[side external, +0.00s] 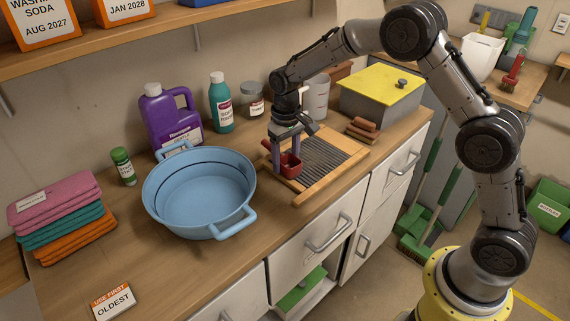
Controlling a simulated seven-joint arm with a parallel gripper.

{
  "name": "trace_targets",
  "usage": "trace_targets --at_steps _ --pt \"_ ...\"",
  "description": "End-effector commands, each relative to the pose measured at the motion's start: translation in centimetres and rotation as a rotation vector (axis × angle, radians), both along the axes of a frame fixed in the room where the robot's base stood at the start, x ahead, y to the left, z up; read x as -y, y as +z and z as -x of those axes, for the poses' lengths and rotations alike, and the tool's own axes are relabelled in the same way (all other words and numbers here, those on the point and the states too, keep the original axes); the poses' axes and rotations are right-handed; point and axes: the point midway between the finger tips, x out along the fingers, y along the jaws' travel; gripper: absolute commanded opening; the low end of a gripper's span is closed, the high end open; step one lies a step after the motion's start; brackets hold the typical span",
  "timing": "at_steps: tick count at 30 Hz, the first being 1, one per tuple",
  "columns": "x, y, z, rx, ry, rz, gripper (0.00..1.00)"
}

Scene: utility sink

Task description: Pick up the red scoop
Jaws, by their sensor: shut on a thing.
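The red scoop (289,165) is in the side external view, at the left part of the wooden-framed washboard (332,181). My gripper (284,158) points down over the washboard and is shut on the red scoop. The fingers hide part of the scoop. I cannot tell whether the scoop touches the washboard or is a little above it.
A blue basin (198,195) stands left of the gripper. Behind are a purple jug (170,118), a green bottle (221,105) and a jar (252,100). A grey box with a yellow lid (382,92) stands at the right.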

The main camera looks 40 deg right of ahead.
Motion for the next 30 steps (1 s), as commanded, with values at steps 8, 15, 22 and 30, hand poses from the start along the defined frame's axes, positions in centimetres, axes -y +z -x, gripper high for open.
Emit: trace_targets --at_steps 8,15,22,30 --pt "0.0 0.1 0.0 0.002 0.0 0.0 0.05" --pt "0.0 0.4 -0.1 0.003 0.0 0.0 0.05" --pt "0.0 2.7 -0.1 0.006 0.0 0.0 0.05" --pt "0.2 8.2 4.0 0.008 0.0 0.0 0.05"
